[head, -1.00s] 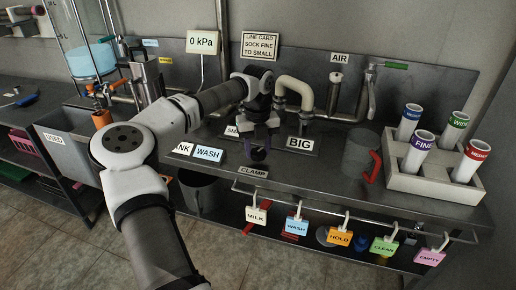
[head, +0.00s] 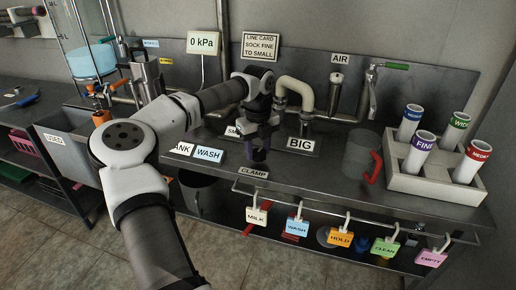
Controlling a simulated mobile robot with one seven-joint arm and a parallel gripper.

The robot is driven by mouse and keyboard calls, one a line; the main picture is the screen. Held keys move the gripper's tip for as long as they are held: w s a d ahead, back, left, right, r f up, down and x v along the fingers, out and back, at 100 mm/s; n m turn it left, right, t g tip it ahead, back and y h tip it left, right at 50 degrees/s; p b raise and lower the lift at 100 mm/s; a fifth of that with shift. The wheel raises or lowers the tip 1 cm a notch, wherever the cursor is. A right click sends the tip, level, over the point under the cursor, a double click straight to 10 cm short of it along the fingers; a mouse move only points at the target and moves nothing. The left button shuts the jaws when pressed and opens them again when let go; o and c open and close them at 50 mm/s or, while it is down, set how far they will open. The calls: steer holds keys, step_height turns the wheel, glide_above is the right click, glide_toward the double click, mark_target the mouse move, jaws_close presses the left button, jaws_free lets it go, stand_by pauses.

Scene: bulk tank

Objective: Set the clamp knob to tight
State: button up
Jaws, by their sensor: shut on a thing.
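The clamp knob (head: 259,155) is a small dark knob standing just behind the CLAMP label (head: 254,172) on the steel bench. My gripper (head: 258,149) points down over it, with its fingers closed around the knob. The fingers hide most of the knob, so I cannot tell how far it is turned.
A curved cream pipe (head: 298,90) and the BIG label (head: 300,144) stand close to the right of my gripper. The WASH label (head: 208,154) lies to its left. A grey jug with a red handle (head: 363,155) and a rack of tubes (head: 400,180) stand further right. Hanging tags line the front rail.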

mark_target(258, 152)
steer(key=o, duration=1)
step_height(258, 152, up, 14)
steer(key=shift+f, duration=0.1)
